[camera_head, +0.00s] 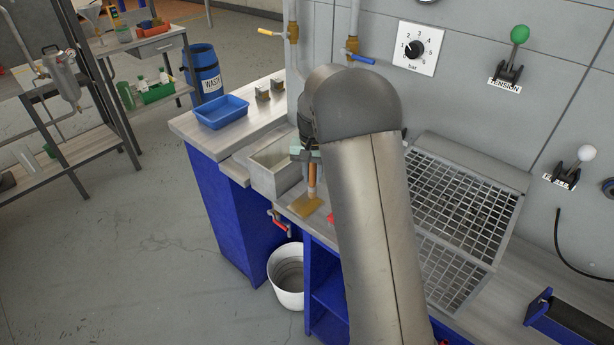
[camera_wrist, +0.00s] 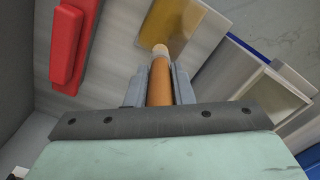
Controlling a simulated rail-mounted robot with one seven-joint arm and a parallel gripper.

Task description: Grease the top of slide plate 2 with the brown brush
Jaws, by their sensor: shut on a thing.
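My gripper (camera_head: 308,160) is shut on the brown handle of a brush (camera_head: 312,180), which points down. The wrist view shows the brown handle (camera_wrist: 160,82) between both fingers, ending in a pale tip. The tip is at or just over a flat gold-brown plate (camera_head: 304,207) on the bench; I cannot tell if they touch. In the wrist view this plate (camera_wrist: 160,22) has a gold part and a greyish part beside it. I can read no number on it, so I cannot tell if it is slide plate 2. My forearm hides part of the bench.
A red block (camera_wrist: 72,40) lies beside the plate. A grey open basin (camera_head: 262,178) is left of my gripper, with a blue tray (camera_head: 222,110) and two small blocks (camera_head: 270,91) behind. A wire-mesh rack (camera_head: 462,190) stands right of my arm. A white bucket (camera_head: 288,285) is below.

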